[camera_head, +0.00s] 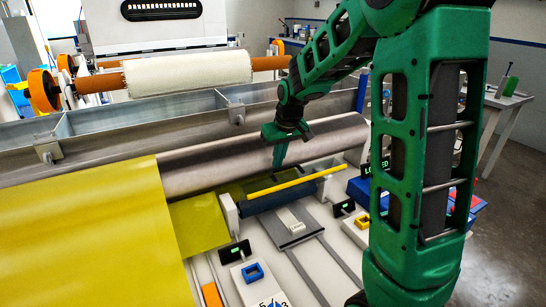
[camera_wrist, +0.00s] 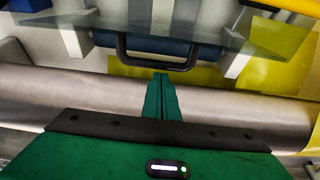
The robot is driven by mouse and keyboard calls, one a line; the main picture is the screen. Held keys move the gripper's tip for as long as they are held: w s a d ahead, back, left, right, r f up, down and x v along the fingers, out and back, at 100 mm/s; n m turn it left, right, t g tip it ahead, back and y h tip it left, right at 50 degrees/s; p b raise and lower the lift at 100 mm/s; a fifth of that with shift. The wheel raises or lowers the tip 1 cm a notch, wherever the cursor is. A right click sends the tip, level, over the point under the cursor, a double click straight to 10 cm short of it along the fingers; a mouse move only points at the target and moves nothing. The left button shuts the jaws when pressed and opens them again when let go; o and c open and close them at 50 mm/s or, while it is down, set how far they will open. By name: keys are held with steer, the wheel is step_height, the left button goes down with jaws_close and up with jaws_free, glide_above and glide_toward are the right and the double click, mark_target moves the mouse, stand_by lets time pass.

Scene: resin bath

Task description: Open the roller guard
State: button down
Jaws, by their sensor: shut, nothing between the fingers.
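The roller guard (camera_wrist: 215,38) shows in the wrist view as a clear, greyish panel across the top, with a dark U-shaped handle (camera_wrist: 152,64) at its lower edge. The steel roller (camera_wrist: 60,92) runs across the picture below the handle. My gripper (camera_wrist: 161,76) is shut and empty, its fingertips in line with the middle of the handle. I cannot tell whether they touch it. In the head view my gripper (camera_head: 278,167) points down over the roller (camera_head: 215,165), behind a yellow bar (camera_head: 290,183). The guard's panel is hard to make out there.
Yellow sheet (camera_head: 85,225) covers the left of the machine. A long metal trough (camera_head: 140,120) and a cloth-wrapped roll (camera_head: 187,74) lie behind the roller. Small displays and blocks stand on the white bed (camera_head: 330,225) in front. A side table (camera_head: 500,100) stands at the right.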

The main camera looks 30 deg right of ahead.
steer(key=shift+s, duration=0.25)
steer(key=shift+s, duration=0.1)
steer(key=shift+s+r, duration=0.25)
steer(key=shift+s, duration=0.65)
steer(key=v, duration=1.1)
steer(key=s+d+f+m+g, duration=0.1)
steer(key=s+f+m+g, duration=0.1)
steer(key=s, duration=1.3)
steer(key=s+d+f+m+g, duration=0.1)
steer(key=s+f+m, duration=0.3)
steer(key=s, duration=1.1)
step_height(320, 180, down, 3)
steer(key=shift+d+f+g, duration=0.1)
steer(key=shift+d+g, duration=0.3)
steer(key=shift+d, duration=0.25)
